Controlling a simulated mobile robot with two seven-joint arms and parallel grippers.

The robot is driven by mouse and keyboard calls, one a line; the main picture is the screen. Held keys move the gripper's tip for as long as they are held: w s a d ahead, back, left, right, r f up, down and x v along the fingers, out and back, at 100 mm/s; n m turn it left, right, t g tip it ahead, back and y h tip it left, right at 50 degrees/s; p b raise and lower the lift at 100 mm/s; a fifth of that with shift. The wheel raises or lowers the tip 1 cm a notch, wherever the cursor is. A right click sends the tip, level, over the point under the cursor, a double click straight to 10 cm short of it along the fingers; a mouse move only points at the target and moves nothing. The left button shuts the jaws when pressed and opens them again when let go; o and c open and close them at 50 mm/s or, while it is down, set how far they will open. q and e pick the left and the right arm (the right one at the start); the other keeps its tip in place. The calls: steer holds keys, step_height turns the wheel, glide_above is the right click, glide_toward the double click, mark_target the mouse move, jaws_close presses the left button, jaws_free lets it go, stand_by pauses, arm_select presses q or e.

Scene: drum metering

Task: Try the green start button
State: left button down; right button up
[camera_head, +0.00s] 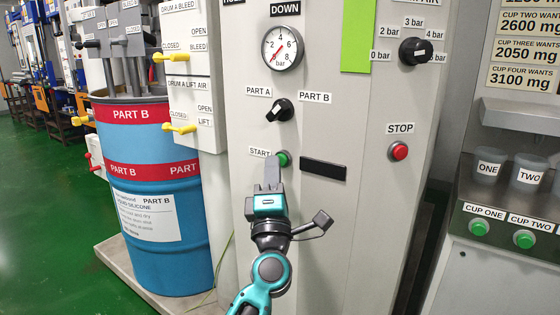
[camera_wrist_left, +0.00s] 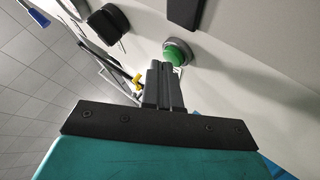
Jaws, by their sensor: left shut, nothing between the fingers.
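The green start button (camera_head: 283,158) is on the grey cabinet front, right of the START label (camera_head: 260,152). My left gripper (camera_head: 272,165) is in front of the cabinet, just left of and below the button, and covers part of its left side. In the left wrist view, the green button (camera_wrist_left: 177,52) in its grey ring is just beyond the shut fingertips (camera_wrist_left: 164,66). The fingers hold nothing. I cannot tell whether the tips touch the button. My right gripper is not in view.
A black PART A/PART B selector knob (camera_head: 279,110) is above the button, and a dark bar (camera_head: 323,169) is to its right. A red stop button (camera_head: 398,151) is further right.

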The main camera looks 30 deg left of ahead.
arm_select(q)
steer(key=shift+w, duration=0.2)
steer(key=shift+s, duration=0.1)
stand_by(0.4)
steer(key=shift+s+p, duration=0.35)
steer(key=shift+s, duration=0.4)
steer(key=shift+s, duration=0.1)
steer(key=s, duration=0.2)
steer(key=s+p, duration=0.1)
steer(key=s, duration=0.1)
steer(key=shift+s+a, duration=0.2)
steer(key=shift+s, duration=0.2)
stand_by(0.4)
